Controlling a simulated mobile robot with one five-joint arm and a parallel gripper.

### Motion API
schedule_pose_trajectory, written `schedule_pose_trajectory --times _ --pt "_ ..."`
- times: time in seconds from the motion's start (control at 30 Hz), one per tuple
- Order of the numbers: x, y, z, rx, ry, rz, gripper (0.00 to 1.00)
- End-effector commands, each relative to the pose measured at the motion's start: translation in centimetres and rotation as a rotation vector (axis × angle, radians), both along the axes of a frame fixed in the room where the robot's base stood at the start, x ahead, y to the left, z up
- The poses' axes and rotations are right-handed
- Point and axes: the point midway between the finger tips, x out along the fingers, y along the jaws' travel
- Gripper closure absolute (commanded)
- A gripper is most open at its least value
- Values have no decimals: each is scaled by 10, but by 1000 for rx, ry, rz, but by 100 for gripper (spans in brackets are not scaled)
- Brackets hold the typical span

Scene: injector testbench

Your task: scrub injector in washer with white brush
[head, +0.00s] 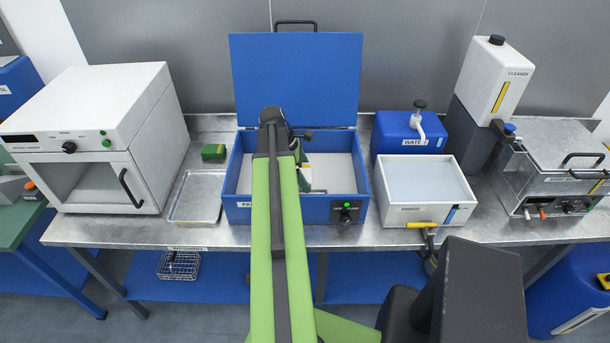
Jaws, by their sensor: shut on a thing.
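The washer (292,213) is a blue box with its blue lid (297,80) raised and a pale basin inside. My green arm reaches over its front wall. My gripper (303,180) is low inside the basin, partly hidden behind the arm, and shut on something. A small whitish piece (304,160) shows at the gripper, apparently the white brush; its bristles are not visible. I cannot make out the injector, which the arm and gripper may cover, nor whether the brush touches it.
A green block (214,152) and a metal tray (195,197) lie left of the washer, beside a white oven (100,140).

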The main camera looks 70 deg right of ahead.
Motion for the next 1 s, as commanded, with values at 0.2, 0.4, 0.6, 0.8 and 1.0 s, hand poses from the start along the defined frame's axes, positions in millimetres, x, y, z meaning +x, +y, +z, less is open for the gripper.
schedule_pose_trajectory --times 0.2,0.4,0.6,0.8,1.0 --pt "0 0 38 0 0 0 47" --pt "0 0 66 0 0 0 47" --pt "0 0 93 0 0 0 47" --pt "0 0 93 0 0 0 47" --pt "0 0 93 -1 1 -1 47"
